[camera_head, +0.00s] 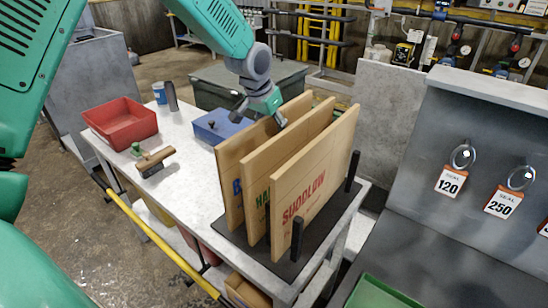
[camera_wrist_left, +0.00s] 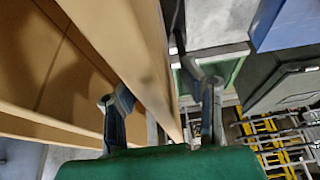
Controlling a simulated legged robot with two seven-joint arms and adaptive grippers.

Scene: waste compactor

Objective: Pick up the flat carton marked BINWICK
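Three flat tan cartons stand on edge side by side in a black rack (camera_head: 312,252) on the table. The leftmost carton (camera_head: 232,168) shows a blue "B" at the start of its mostly hidden marking. My left gripper (camera_head: 261,113) is over the top edge of the leftmost carton. In the left wrist view its fingers (camera_wrist_left: 165,100) are apart, with a carton's edge (camera_wrist_left: 140,50) between them and a gap to the right finger. My right gripper is not in view.
A blue box (camera_head: 215,127) lies close behind the leftmost carton. A grey panel with tags stands at right.

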